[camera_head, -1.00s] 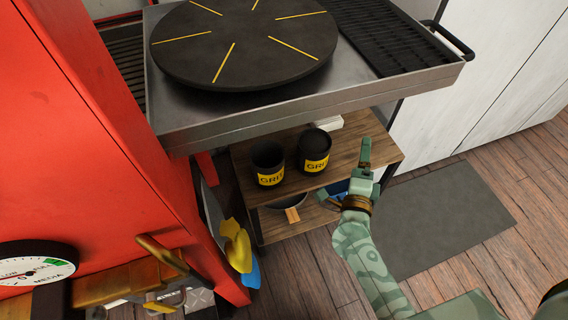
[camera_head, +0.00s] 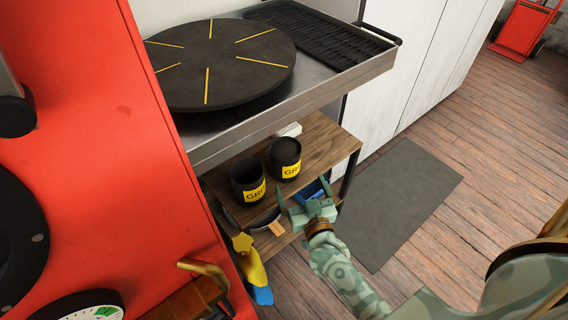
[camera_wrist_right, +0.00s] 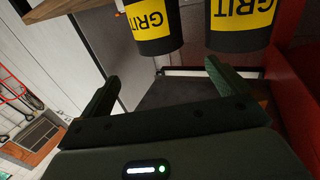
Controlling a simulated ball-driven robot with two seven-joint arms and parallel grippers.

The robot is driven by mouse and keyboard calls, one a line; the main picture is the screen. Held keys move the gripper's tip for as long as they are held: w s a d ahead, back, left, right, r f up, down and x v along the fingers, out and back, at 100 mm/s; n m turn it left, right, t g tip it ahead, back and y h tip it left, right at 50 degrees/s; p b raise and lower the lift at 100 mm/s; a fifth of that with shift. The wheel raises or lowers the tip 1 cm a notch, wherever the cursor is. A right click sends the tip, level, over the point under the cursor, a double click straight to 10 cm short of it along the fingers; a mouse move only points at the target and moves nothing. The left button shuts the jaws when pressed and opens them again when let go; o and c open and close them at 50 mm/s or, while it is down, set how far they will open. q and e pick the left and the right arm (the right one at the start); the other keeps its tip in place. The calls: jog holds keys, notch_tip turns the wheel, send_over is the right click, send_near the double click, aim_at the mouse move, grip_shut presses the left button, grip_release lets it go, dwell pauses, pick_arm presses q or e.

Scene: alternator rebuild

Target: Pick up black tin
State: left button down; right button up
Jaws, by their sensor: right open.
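Two black tins with yellow GRIT labels stand side by side on the wooden shelf (camera_head: 325,145): a left tin (camera_head: 247,182) and a right tin (camera_head: 285,157). My right gripper (camera_head: 303,192) is open and empty, in front of and below the right tin, apart from both. In the right wrist view the tins appear upside down, one (camera_wrist_right: 150,30) at the middle top and one (camera_wrist_right: 240,28) further right. The open fingers (camera_wrist_right: 161,74) show below them with nothing between. My left gripper is not in view.
A metal cart top with a black turntable (camera_head: 218,62) overhangs the shelf. A red cabinet (camera_head: 100,120) closes the left. The floor around the grey mat (camera_head: 405,205) is clear.

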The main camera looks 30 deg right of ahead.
aim_at(290, 162)
jog(key=b+x, duration=0.3)
jog(key=x, duration=0.6)
jog(key=shift+w+d+f, duration=0.15)
jog(key=shift+w+f, duration=0.05)
jog(key=shift+w, duration=0.1)
jog(key=shift+w+f+b, duration=0.1)
jog(key=shift+w+b, duration=0.2)
jog(key=shift+b, duration=0.1)
jog(key=shift+w+d+f+b, duration=0.2)
jog(key=shift+w+b, duration=0.3)
jog(key=b+x, duration=0.1)
jog(key=x, duration=0.2)
jog(key=shift+w+r+b, duration=0.1)
jog(key=shift+b, duration=0.2)
jog(key=shift+w+r, duration=0.1)
jog(key=shift+w, duration=0.05)
jog(key=c, duration=1.6)
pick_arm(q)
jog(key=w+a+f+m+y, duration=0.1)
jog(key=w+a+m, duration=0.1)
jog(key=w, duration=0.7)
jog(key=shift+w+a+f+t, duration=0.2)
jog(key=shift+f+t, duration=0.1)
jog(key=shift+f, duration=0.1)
pick_arm(e)
jog(key=shift+r, duration=0.15)
jog(key=c, duration=0.4)
jog(key=shift+c, duration=0.2)
